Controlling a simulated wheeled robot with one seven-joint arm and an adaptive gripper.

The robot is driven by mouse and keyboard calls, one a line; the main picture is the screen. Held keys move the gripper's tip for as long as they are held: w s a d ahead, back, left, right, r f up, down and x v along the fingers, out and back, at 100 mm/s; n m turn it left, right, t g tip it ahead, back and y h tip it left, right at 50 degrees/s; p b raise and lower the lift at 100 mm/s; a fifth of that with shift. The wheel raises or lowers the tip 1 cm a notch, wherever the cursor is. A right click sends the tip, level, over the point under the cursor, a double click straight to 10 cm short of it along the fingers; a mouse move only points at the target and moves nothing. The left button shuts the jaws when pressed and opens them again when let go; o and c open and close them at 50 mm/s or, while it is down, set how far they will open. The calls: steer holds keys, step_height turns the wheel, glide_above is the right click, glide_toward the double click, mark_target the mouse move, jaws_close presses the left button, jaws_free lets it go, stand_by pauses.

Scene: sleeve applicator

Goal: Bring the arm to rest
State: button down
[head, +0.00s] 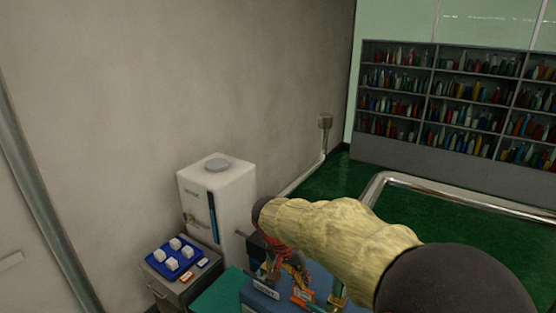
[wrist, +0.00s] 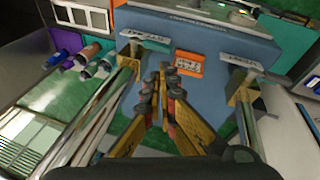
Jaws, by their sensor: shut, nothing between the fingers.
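My arm, in a cream wrinkled sleeve, reaches from the lower right of the head view towards the blue station. My gripper (wrist: 163,92) points down over the blue top (wrist: 222,85) in the wrist view. Its fingers are together with nothing seen between them. In the head view the gripper (head: 285,268) is small and partly lost against the clutter around the station. An orange label (wrist: 189,65) lies on the blue top just beyond the fingertips. Whether the fingertips touch the surface I cannot tell.
Chrome rails (wrist: 252,125) with brass blocks flank the gripper in the wrist view. A white cabinet (head: 232,200) stands by the wall. Left of it, a blue tray (head: 153,259) carries several white cubes.

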steer(key=s+d+f+n+t+y+b, duration=0.1)
steer(key=s+d+f+b, duration=0.2)
steer(key=s+b, duration=0.4)
steer(key=s+d+f+n+t+y+b, duration=0.1)
steer(key=s+d+f+b, duration=0.3)
steer(key=s+b, duration=0.4)
steer(key=s+d+f+n+t+y+b, duration=0.1)
steer(key=s+d+f+n+t+b, duration=0.1)
steer(key=s+d+f+b, duration=0.2)
steer(key=s+f+b, duration=0.1)
steer(key=s+b, duration=0.2)
steer(key=s, duration=0.4)
steer(key=shift+s+f+y, duration=0.15)
steer(key=shift+y, duration=0.25)
